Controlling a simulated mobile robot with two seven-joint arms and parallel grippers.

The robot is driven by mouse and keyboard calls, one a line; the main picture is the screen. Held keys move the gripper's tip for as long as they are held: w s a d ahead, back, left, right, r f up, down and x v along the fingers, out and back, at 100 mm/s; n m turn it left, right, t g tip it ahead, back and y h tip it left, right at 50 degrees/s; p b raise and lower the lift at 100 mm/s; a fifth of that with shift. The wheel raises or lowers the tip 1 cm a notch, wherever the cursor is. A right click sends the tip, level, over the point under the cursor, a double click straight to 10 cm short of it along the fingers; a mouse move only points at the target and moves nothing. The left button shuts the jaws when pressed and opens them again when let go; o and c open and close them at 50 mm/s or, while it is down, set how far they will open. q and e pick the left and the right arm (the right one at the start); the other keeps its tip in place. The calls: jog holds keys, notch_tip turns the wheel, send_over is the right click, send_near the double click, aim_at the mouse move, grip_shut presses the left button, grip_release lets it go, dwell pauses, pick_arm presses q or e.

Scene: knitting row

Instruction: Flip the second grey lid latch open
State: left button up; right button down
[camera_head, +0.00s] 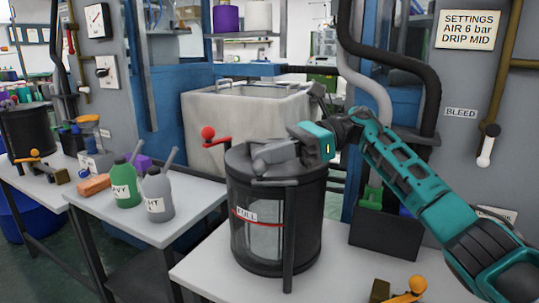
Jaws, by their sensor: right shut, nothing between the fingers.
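A dark drum (300,215) with a clear window and a "FULL" label stands on the near table. Its dark grey lid (240,160) is on, seen from the side and above. A grey bar-like part (275,182) sits at the lid's front edge; I cannot tell whether it is a latch or how it is set. My right gripper (259,160) reaches in from the right and is shut and empty over the lid. I cannot tell whether its fingers touch the lid. The gripper hides the lid's right part and any latches there. My left gripper is not in view.
A red-knobbed lever (209,134) sticks up at the lid's left. A green bottle (125,185) and a grey bottle (157,197) stand on the left table. A pale tub (205,120) is behind the drum. An orange-knobbed part (417,285) lies at the near edge.

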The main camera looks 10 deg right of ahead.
dwell(0.3)
pick_arm(q)
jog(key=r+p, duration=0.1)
jog(key=p, duration=0.1)
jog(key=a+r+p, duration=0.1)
jog(key=p, duration=0.2)
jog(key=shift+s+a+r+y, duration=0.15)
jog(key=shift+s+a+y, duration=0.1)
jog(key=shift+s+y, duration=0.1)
pick_arm(e)
notch_tip(320, 180, up, 20)
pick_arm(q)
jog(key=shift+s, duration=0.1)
pick_arm(e)
jog(key=shift+s, duration=0.1)
